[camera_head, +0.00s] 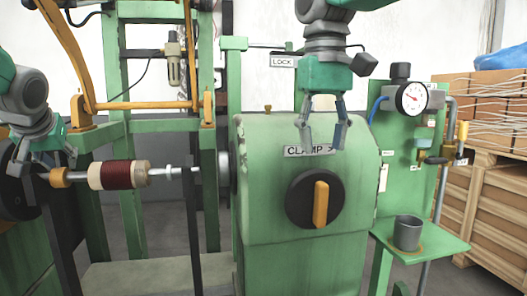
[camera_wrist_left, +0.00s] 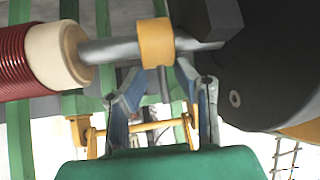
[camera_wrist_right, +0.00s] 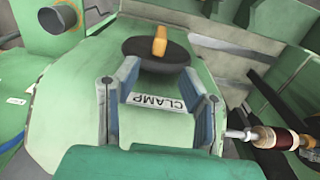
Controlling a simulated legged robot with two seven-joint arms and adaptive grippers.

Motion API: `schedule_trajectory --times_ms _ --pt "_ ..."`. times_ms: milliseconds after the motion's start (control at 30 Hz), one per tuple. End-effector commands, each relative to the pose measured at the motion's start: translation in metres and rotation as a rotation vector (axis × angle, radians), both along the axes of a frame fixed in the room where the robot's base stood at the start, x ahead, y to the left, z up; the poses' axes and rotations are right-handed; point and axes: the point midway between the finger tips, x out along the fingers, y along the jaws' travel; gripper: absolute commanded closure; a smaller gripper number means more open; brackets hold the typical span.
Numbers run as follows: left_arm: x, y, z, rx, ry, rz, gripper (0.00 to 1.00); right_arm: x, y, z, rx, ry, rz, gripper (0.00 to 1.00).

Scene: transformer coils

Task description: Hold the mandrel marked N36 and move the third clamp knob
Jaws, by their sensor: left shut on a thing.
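The mandrel (camera_head: 163,172) is a horizontal metal shaft carrying a dark red coil (camera_head: 117,174) between cream end pieces. It has a yellow collar (camera_head: 60,177) at its left end. I see no N36 marking. My left gripper (camera_wrist_left: 162,77) is shut on the mandrel at the yellow collar, which shows between its fingertips in the left wrist view (camera_wrist_left: 156,43). The clamp knob (camera_head: 299,204) is a black disc with an orange handle (camera_head: 321,204) standing nearly upright, under a CLAMP label (camera_head: 308,150). My right gripper (camera_head: 323,143) is open and empty above the knob, apart from it.
The green machine housing (camera_head: 265,160) carries the knob. A pressure gauge (camera_head: 412,97) and a grey cup (camera_head: 407,232) on a small green shelf stand to the right. A yellow guard frame (camera_head: 150,105) rises behind the mandrel. Wooden crates (camera_head: 495,200) stand far right.

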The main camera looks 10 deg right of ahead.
Motion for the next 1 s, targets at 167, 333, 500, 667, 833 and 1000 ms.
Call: schedule_trajectory --times_ms 167,333,500,667,833,1000 --pt "0.000 0.000 0.002 0.000 -0.004 0.001 0.71 0.000 0.000 0.000 0.000 0.000 0.000 0.64" --pt "0.000 0.000 0.001 0.000 -0.003 0.001 0.50 0.000 0.000 0.000 0.000 0.000 0.000 0.64" --pt "0.000 0.000 0.001 0.000 -0.001 0.000 0.50 0.000 0.000 -0.001 0.000 0.001 0.000 0.64" --pt "-0.006 -0.001 0.008 0.000 -0.002 0.000 0.50 0.000 0.000 -0.001 0.000 0.000 0.000 0.64" --pt "-0.028 -0.006 0.030 0.001 -0.005 0.000 0.50 0.000 0.000 0.000 0.000 0.000 0.000 0.64" --pt "-0.053 -0.010 0.056 0.001 -0.004 0.000 0.50 0.000 0.000 -0.001 0.000 0.000 0.000 0.64"
